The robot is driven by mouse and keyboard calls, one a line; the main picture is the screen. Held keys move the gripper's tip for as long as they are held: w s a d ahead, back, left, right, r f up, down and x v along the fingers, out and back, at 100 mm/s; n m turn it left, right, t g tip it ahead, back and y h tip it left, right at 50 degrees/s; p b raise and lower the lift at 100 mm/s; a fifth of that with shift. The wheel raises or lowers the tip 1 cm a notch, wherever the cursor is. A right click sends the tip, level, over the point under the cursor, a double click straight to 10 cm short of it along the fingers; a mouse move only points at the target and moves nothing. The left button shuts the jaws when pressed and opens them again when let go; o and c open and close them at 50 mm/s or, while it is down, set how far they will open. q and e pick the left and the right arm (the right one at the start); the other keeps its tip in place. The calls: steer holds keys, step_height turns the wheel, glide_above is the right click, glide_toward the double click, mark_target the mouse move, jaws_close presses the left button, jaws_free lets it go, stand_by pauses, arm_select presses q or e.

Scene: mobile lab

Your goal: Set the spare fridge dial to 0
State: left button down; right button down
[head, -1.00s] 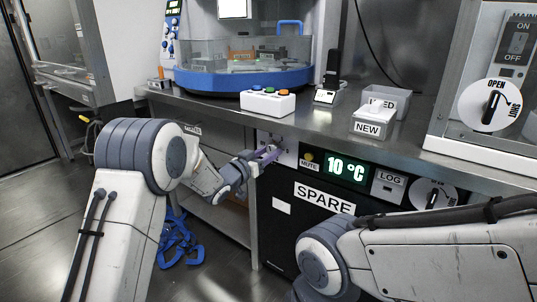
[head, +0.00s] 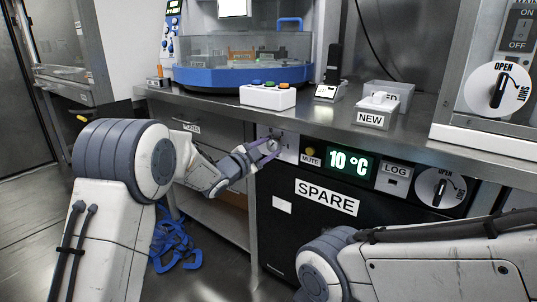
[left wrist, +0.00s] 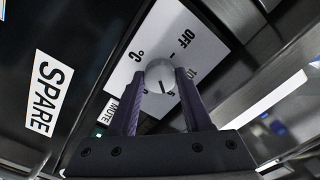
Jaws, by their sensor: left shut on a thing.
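The spare fridge's dial (left wrist: 160,74) is a small round pale knob with a dark line, on a white plate marked OFF and °C. In the head view the dial (head: 273,143) is partly covered by my left gripper (head: 268,150). In the left wrist view my left gripper (left wrist: 159,82) has one purple finger on each side of the dial and is shut on it. The dial's line points toward the gripper side, near a 5; I cannot read the setting exactly. The display (head: 350,162) reads 10 °C. My right gripper is out of view.
The black fridge front carries a SPARE label (head: 326,197), a MUTE button (head: 310,152), a LOG switch (head: 393,177) and an OPEN dial (head: 440,188). The metal bench edge (head: 350,138) runs just above the panel. My right forearm crosses the lower right.

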arm_select(q)
steer(key=m+b, duration=0.1)
steer(key=m, duration=0.1)
steer(key=m+b, duration=0.1)
steer(key=b, duration=0.1)
steer(key=m+b, duration=0.1)
steer(key=m, duration=0.1)
steer(key=shift+f+m, duration=0.25)
steer(key=shift+m, duration=0.05)
steer(key=shift+r+m+b, duration=0.15)
steer(key=shift+m+b, duration=2)
steer(key=shift+m, duration=0.35)
steer(key=shift+c, duration=1.7)
jaws_free()
steer(key=shift+r, duration=0.1)
steer(key=p+v, duration=0.3)
steer(key=v, duration=0.7)
steer(key=shift+s+a, duration=0.15)
